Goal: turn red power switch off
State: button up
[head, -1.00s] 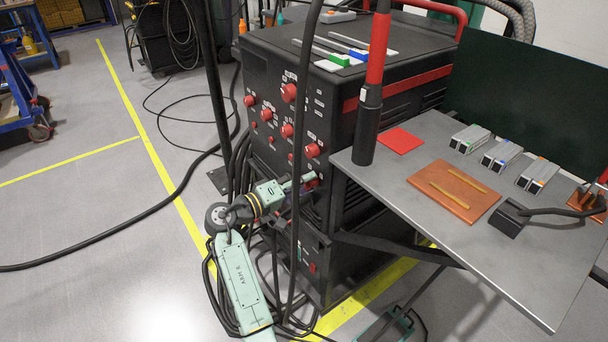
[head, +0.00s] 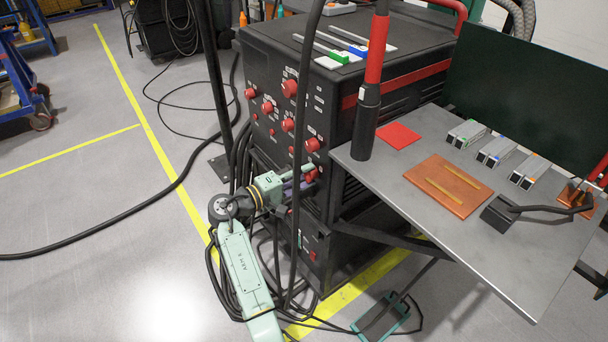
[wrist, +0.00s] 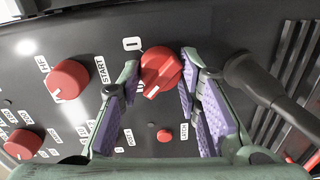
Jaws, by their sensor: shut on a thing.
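The white mark points down and slightly left in the wrist view. My gripper (wrist: 158,85) has its purple-padded fingers on either side of this knob and is shut on it. In the head view my gripper (head: 303,182) reaches the cabinet's front low on the right, at a red knob (head: 311,175) mostly hidden by the fingers.
Other red knobs (wrist: 69,80) and a small red button (wrist: 164,135) labelled "LATCH" are close by. A thick black cable (wrist: 262,88) plugs in right of the fingers. A grey table (head: 400,215) juts out right of the cabinet. Hoses hang near my arm.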

jog(key=o, duration=1.1)
jog(key=shift+o, duration=0.2)
jog(key=shift+a, duration=0.1)
jog(key=v, duration=1.1)
jog(key=shift+s+a, duration=0.3)
